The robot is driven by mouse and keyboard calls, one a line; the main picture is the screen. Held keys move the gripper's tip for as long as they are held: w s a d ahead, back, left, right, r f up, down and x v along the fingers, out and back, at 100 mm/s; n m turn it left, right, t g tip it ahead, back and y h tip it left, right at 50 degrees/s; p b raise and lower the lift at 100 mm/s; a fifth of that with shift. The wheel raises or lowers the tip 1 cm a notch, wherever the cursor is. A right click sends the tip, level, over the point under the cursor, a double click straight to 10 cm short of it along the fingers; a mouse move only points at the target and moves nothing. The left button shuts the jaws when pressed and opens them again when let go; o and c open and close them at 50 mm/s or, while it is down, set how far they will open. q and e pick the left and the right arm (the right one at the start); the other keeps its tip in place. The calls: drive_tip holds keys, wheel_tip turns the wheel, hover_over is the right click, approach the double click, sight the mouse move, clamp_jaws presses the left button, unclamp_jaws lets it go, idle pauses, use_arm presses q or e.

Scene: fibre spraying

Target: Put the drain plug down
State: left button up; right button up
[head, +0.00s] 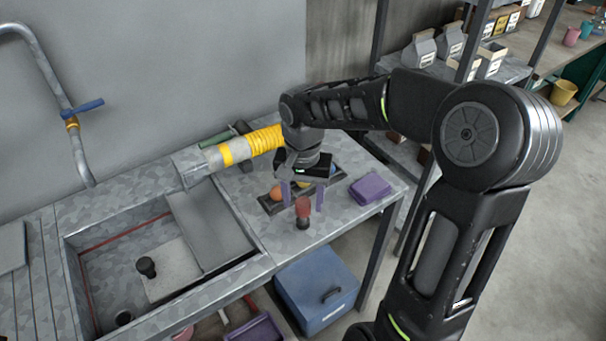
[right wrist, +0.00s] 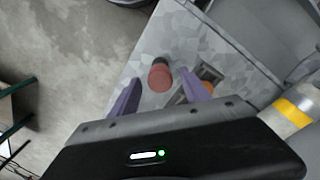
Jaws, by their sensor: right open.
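A red-topped piece with a dark lower part, which looks like the drain plug (head: 303,213), stands upright on the grey counter near its front edge. My right gripper (head: 303,198) is right at it, with two purple fingers spread. In the right wrist view the plug (right wrist: 160,76) shows in the gap between the open fingertips (right wrist: 161,80), with space on both sides, and I see no finger touching it. The drain hole (head: 123,317) is in the sink at the lower left. My left gripper is not in view.
The sink holds a pale board with a black knob-like piece (head: 146,267) on it. A dark tray (head: 268,205) with an orange ball is behind the plug. A purple block (head: 370,188) lies to the right.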

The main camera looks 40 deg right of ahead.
wheel_tip(320, 180, up, 11)
drive_tip(key=shift+f, duration=0.2)
